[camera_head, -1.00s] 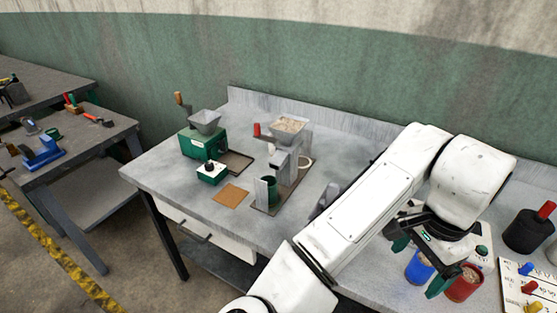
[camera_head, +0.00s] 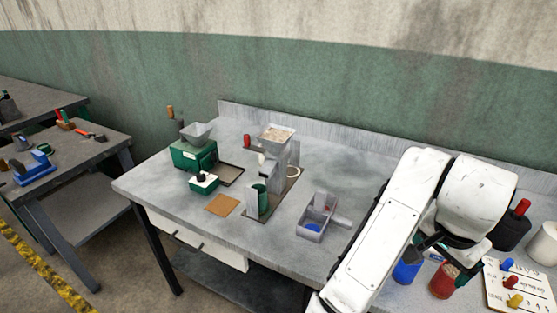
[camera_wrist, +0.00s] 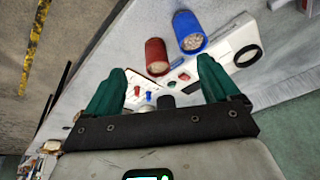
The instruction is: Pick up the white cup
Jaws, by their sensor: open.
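The white cup (camera_head: 544,243) stands upright at the right edge of the head view, beyond a board with coloured pegs and partly cut off by the frame. I cannot make it out in the wrist view. My gripper (camera_wrist: 158,78) is open, with two green fingers spread and nothing between them in its grasp. In the head view it is mostly hidden under my white arm, to the left of the white cup and apart from it.
A blue cup (camera_head: 407,269) and a red cup (camera_head: 442,285), both filled with grain, stand close to my gripper. A black pot (camera_head: 508,232) with a red handle and the peg board (camera_head: 510,282) sit near the white cup. A grey bin (camera_head: 318,216) stands left of my arm.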

